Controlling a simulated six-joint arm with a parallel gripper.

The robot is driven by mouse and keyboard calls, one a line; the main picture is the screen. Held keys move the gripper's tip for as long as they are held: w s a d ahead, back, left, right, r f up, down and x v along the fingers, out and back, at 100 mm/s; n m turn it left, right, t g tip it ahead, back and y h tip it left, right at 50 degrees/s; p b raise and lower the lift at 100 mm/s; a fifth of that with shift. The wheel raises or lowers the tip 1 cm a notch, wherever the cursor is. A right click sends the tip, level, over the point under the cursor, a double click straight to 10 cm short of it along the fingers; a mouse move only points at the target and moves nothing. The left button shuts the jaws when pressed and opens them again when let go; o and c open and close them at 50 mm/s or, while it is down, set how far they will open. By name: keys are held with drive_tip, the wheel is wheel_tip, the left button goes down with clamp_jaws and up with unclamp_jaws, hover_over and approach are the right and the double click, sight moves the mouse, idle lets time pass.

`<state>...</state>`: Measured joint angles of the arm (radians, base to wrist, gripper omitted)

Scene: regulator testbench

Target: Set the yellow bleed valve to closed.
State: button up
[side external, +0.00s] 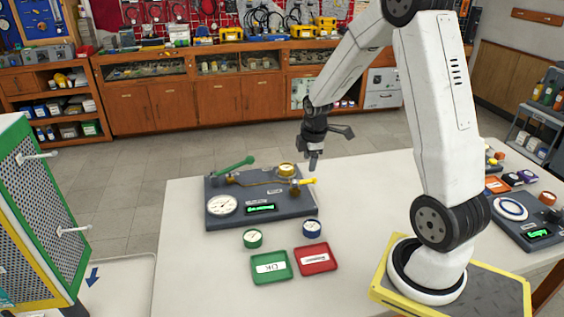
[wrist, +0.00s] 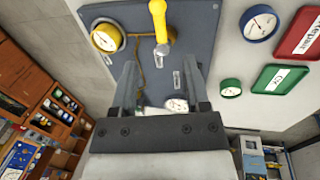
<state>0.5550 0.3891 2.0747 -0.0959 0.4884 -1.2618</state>
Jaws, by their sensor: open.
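The yellow bleed valve (side external: 305,181) is a short yellow lever at the right edge of the dark grey testbench board (side external: 235,218). Its handle points right, out past the board's edge, in the side view. In the wrist view the yellow lever (wrist: 158,20) points to the top of the picture from its pivot. I cannot read an open or closed mark. My gripper (side external: 313,164) hangs above and behind the valve, apart from it. In the wrist view my gripper (wrist: 161,66) has its fingers spread with nothing held; the lever lies beyond the fingertips.
The board also carries a green lever (side external: 234,167), a yellow-rimmed gauge (side external: 286,169), a white gauge (side external: 222,205) and a lit display (side external: 261,208). Green (side external: 252,238) and blue (side external: 312,228) gauges and green (side external: 271,267) and red (side external: 316,260) trays lie in front.

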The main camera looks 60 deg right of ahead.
sight(306, 180)
drive_tip(key=shift+w+d+f, duration=0.15)
drive_tip(key=shift+w+f, duration=0.05)
drive_tip(key=shift+f, duration=1.05)
drive_tip(key=shift+w+d+f, duration=0.15)
drive_tip(key=shift+d+f, duration=0.05)
drive_tip(key=shift+f, duration=1.05)
drive_tip(key=shift+w+d+f, duration=0.15)
drive_tip(key=shift+w+f, duration=0.05)
drive_tip(key=shift+f, duration=1.05)
drive_tip(key=shift+c, duration=0.2)
clamp_jaws()
